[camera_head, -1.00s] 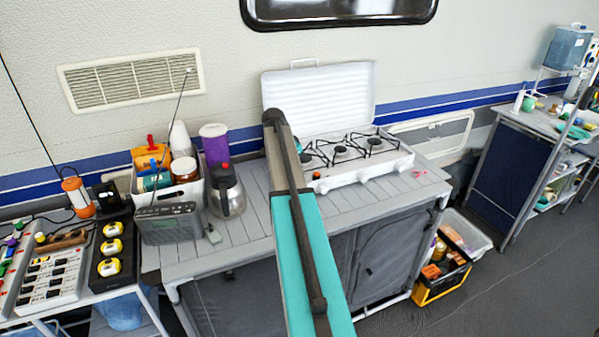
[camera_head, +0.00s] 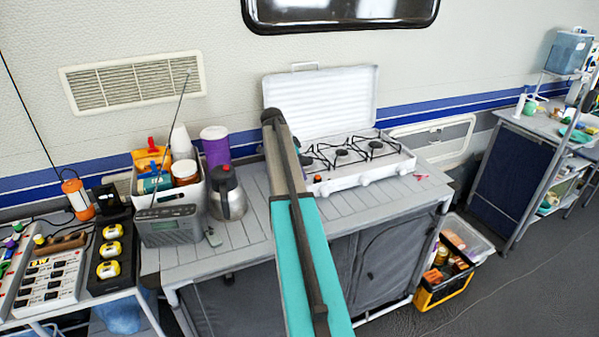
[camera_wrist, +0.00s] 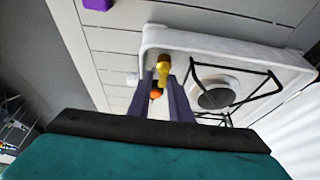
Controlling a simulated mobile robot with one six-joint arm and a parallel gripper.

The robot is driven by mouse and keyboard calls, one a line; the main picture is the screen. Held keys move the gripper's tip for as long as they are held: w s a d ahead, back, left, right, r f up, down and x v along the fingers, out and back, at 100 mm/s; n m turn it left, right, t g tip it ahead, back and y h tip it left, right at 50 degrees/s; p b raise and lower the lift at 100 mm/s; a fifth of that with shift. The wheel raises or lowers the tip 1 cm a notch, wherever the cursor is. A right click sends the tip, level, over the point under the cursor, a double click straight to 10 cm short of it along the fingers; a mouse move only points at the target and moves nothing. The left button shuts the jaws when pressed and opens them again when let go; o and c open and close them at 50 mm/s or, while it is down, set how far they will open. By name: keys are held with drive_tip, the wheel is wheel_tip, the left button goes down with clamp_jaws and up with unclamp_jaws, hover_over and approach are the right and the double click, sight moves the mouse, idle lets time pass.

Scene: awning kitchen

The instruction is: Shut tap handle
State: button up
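The tap handle looks to be the small yellow-gold piece (camera_wrist: 163,66) at the near end of the white stove (camera_wrist: 155,38) in the wrist view. My gripper (camera_wrist: 165,80) has its two dark purple fingers apart, one on each side of this piece. A small orange part (camera_wrist: 155,93) shows lower down between the fingers. I cannot tell whether a finger touches the handle.
The stove stands on a grey slatted table (camera_head: 245,245) with its lid up. Left of my arm are a steel kettle (camera_head: 227,195), a radio (camera_head: 168,226) and a filled white bin (camera_head: 197,192). A purple container (camera_head: 215,148) stands behind. The tabletop right of the kettle is bare.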

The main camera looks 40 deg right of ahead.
drive_tip(key=shift+o, duration=0.9)
drive_tip(key=shift+s+d, duration=0.1)
drive_tip(key=shift+w, duration=0.2)
drive_tip(key=shift+v, duration=0.8)
drive_tip(key=b+v, duration=0.2)
drive_tip(key=v, duration=1)
drive_tip(key=shift+b, duration=0.35)
drive_tip(key=shift+r, duration=0.15)
